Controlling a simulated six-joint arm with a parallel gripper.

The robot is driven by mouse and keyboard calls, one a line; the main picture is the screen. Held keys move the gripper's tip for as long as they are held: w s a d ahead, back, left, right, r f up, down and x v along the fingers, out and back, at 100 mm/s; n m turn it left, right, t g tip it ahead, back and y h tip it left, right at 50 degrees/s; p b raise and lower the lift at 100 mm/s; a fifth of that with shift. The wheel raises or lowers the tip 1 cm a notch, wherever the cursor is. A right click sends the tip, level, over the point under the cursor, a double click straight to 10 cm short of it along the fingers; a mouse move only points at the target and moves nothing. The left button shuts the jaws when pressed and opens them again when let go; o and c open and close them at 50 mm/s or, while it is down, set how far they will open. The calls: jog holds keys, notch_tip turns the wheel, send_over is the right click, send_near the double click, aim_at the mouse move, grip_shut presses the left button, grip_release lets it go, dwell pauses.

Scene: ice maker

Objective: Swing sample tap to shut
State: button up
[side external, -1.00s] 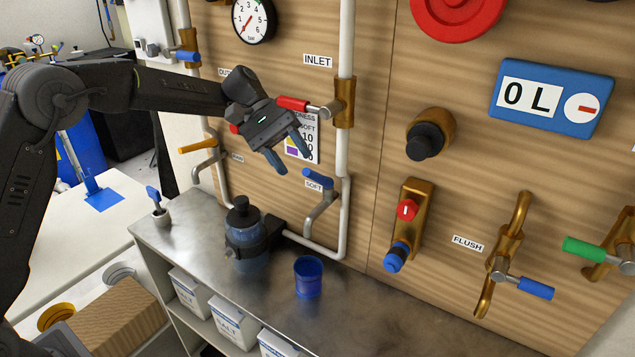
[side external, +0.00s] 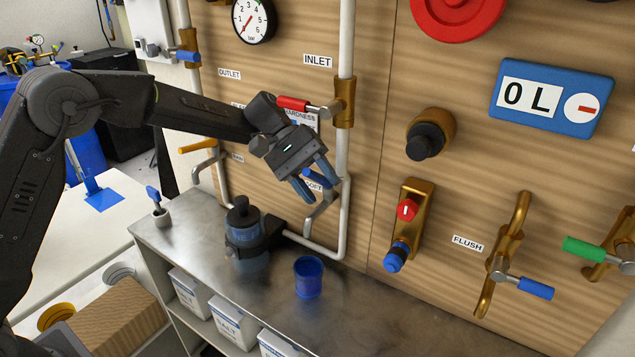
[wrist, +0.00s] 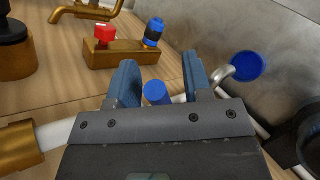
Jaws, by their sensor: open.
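The sample tap at the SOFT label has a blue lever (side external: 315,180) on a grey bent spout (side external: 318,212) against the wooden panel. My gripper (side external: 321,191) is at this lever, with its fingers open and partly covering it. In the wrist view the lever's blue end (wrist: 155,92) shows between the two open fingers (wrist: 158,62), with a visible gap to the right finger. I cannot tell whether the left finger touches it. A blue cup (side external: 308,278) stands on the metal counter below the spout; it also shows in the wrist view (wrist: 247,66).
A red-handled inlet valve (side external: 293,104) and white pipe (side external: 344,150) are close above and beside my gripper. An orange-handled tap (side external: 198,146) is to the left. A blue-bodied jar (side external: 246,250) stands on the counter (side external: 400,322). A brass block with a red knob (side external: 406,209) is to the right.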

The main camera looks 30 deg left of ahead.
grip_shut()
dwell(0.3)
jog(key=shift+s+f+m+t, duration=0.2)
jog(key=shift+f+m+t, duration=0.35)
jog(key=shift+f+t, duration=0.15)
jog(key=shift+s+f+m+t, duration=0.25)
jog(key=shift+f+m+t, duration=0.3)
jog(key=shift+t, duration=0.15)
jog(key=shift+s+f+m+t, duration=0.2)
jog(key=shift+f+m+t, duration=0.3)
jog(key=shift+f+t, duration=0.2)
grip_release()
